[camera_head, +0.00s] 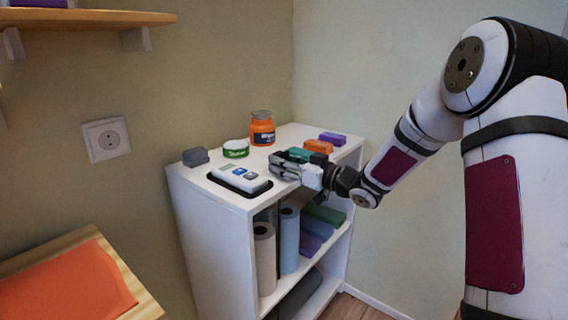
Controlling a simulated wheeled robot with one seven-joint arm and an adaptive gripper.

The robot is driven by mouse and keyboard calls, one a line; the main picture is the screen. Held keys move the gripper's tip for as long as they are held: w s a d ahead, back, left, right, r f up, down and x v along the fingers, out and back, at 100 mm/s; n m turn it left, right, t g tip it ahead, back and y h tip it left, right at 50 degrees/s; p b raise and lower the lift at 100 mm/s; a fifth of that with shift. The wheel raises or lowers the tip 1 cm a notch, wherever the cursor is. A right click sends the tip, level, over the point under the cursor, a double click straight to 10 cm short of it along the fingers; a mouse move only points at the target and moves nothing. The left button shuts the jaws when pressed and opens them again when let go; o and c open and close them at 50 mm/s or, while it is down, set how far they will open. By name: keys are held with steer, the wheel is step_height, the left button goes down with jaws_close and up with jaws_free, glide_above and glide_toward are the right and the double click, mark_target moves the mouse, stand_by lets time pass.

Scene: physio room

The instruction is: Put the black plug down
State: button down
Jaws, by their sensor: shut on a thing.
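My gripper (278,168) is at the front right of the white shelf's top (205,180), reaching in from the right. It is shut on the black plug, of which I can make out little; dark parts at the gripper blend with it. The gripper is low over the top, and I cannot tell whether the plug touches the surface. A white socket plate (106,139) is on the wall at the left.
On the shelf top are a white device on a black tray (241,180), a grey block (195,157), a green-white tub (236,149), an orange jar (262,128), and teal, orange (318,146) and purple (332,138) blocks. Rolls (289,238) stand below.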

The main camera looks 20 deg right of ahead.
steer(key=shift+f, duration=0.4)
steer(key=shift+f+b, duration=0.2)
steer(key=shift+b, duration=0.1)
steer(key=c, duration=1)
jaws_free()
steer(key=shift+c, duration=0.2)
